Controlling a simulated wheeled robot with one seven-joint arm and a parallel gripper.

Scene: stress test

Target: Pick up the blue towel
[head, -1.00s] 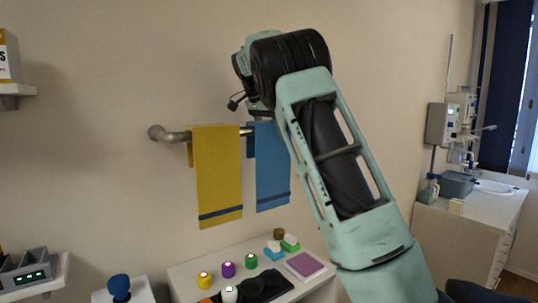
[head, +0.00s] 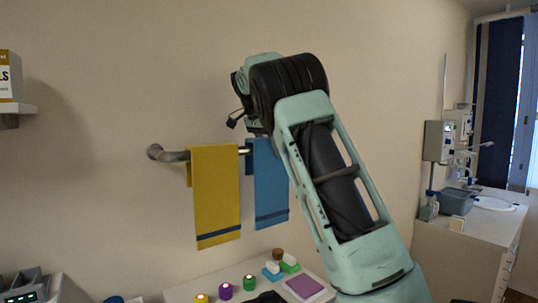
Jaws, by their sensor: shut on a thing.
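The blue towel (head: 270,190) hangs on the wall rail (head: 172,155), right of the yellow towel (head: 215,200). It has a dark stripe near its lower edge, and its upper right part is covered by my arm. My gripper (head: 258,130) is at the top of the blue towel, by the rail. My wrist hides most of it and the fingers do not show clearly. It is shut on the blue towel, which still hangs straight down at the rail.
Below is a white table with coloured pots (head: 225,291), small boxes (head: 272,271) and a purple book (head: 304,288). A shelf (head: 18,107) is on the left wall. A counter with a sink (head: 493,203) stands at the right.

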